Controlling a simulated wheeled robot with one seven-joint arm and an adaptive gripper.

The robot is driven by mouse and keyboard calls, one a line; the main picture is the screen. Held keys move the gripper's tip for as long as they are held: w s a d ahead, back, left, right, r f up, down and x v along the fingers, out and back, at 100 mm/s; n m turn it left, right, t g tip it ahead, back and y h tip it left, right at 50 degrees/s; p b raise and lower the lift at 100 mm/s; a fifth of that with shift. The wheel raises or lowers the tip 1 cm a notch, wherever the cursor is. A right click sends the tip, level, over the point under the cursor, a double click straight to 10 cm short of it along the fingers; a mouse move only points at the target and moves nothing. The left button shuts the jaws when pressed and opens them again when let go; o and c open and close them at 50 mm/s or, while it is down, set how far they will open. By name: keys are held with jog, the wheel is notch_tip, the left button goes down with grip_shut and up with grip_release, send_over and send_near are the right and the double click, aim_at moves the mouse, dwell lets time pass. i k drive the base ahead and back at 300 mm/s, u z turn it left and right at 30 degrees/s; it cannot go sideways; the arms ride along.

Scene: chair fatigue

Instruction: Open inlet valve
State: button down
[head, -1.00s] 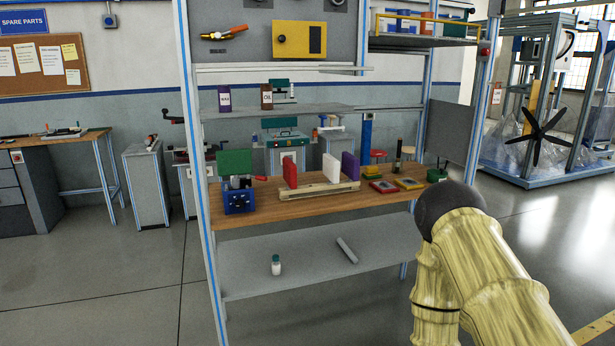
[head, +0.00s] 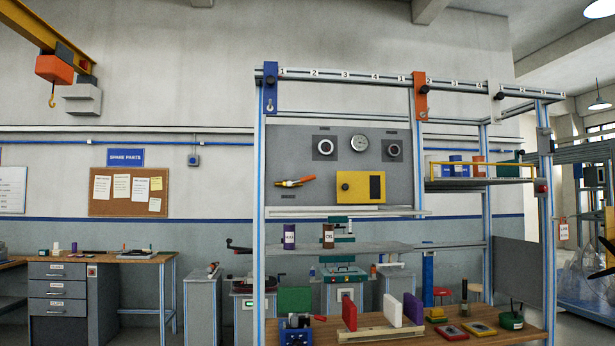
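A small valve with an orange-and-yellow lever (head: 295,182) is mounted on the left of the grey panel (head: 340,145), in the upper part of the rack. Its lever lies nearly level, tilted slightly up to the right. The label below it is too small to read, so I cannot tell from text that it is the inlet valve. A yellow box (head: 358,187) with a dark window sits to its right. Above are a round gauge (head: 359,145) and two round ring-shaped fittings. My gripper is not in view.
Below the panel, a shelf (head: 375,248) holds a purple bottle (head: 289,236) and a brown bottle (head: 328,235). The wooden worktop (head: 405,341) carries coloured blocks and small trays. Blue and orange brackets hang from the numbered top rail (head: 345,78). A dark plate (head: 517,270) stands at right.

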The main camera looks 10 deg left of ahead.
aim_at(303, 180)
jog(key=k, duration=1.15)
jog(key=u, duration=0.8)
jog(key=i, duration=1.6)
jog(key=z, duration=0.2)
